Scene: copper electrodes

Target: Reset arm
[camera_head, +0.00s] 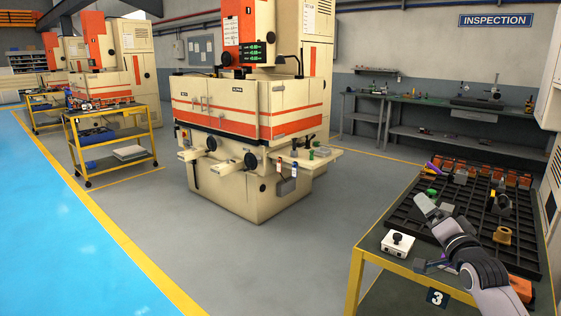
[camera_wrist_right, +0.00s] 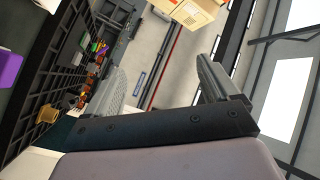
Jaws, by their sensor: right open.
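My right gripper (camera_head: 421,201) hangs over the left part of the black compartment tray (camera_head: 450,206) in the head view, its arm coming in from the lower right. In the right wrist view the two fingers of the gripper (camera_wrist_right: 165,78) stand wide apart with nothing between them. The tray also shows in the wrist view (camera_wrist_right: 60,62), tilted at the left. Several orange-brown copper-coloured pieces (camera_head: 480,170) stand along the tray's far side, and a brass-coloured piece (camera_head: 502,235) sits near its right side. My left gripper is in neither view.
The tray lies on a yellow-framed table (camera_head: 380,256) marked 3. A white box with a black knob (camera_head: 397,243) stands at its left corner. A large cream and orange machine (camera_head: 250,110) stands beyond open grey floor. A grey workbench (camera_head: 450,103) lines the back wall.

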